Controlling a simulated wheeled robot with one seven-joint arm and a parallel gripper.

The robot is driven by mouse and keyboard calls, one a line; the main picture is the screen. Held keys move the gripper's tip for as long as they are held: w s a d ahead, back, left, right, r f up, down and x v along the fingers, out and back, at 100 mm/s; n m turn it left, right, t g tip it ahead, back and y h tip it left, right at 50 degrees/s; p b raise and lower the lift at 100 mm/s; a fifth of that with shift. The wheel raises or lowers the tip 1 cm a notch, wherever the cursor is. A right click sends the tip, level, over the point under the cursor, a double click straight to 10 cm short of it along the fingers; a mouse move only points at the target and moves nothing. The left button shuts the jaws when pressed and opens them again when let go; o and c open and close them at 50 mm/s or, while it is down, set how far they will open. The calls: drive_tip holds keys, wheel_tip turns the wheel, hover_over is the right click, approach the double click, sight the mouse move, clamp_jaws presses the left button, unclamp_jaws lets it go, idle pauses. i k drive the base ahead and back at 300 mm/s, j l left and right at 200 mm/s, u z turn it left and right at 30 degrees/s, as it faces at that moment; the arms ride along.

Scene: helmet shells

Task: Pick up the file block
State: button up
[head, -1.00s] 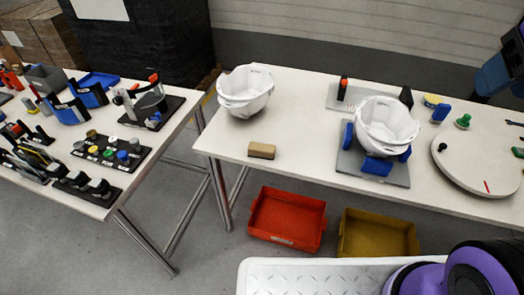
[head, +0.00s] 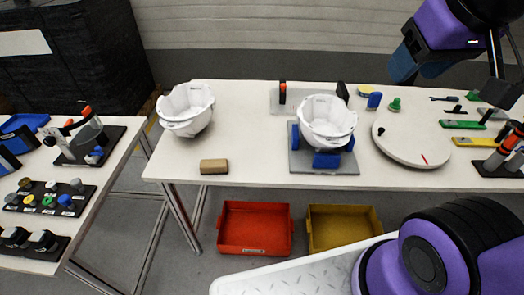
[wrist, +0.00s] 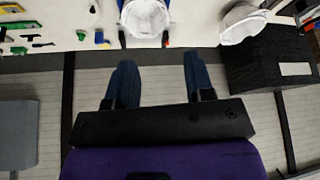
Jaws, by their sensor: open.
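The file block appears to be the small tan-brown block (head: 214,166) lying flat near the front edge of the middle table, in front of the left white helmet shell. It is not seen in the wrist view. My gripper (wrist: 160,62) is open and empty in the wrist view, its two blue fingers well apart. In the head view, its blue fingers (head: 408,64) are raised at the upper right, above the back of the table and far from the block.
A white helmet shell (head: 186,109) stands behind the block. Another shell (head: 327,120) sits on a blue-padded fixture, with a round turntable (head: 410,140) to its right. Red (head: 255,228) and yellow (head: 343,226) bins are below. The table around the block is clear.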

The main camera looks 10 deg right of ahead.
sight(212, 166)
drive_tip(key=i+j+u, duration=0.1)
drive_tip(key=j, duration=0.3)
drive_tip(key=i+j+u, duration=0.1)
drive_tip(key=j, duration=0.35)
drive_tip(key=i+j+u, duration=0.1)
drive_tip(key=j, duration=0.3)
drive_tip(key=i+j+u, duration=0.1)
drive_tip(key=j, duration=0.3)
drive_tip(key=i+j+u, duration=0.1)
drive_tip(key=i+j, duration=0.2)
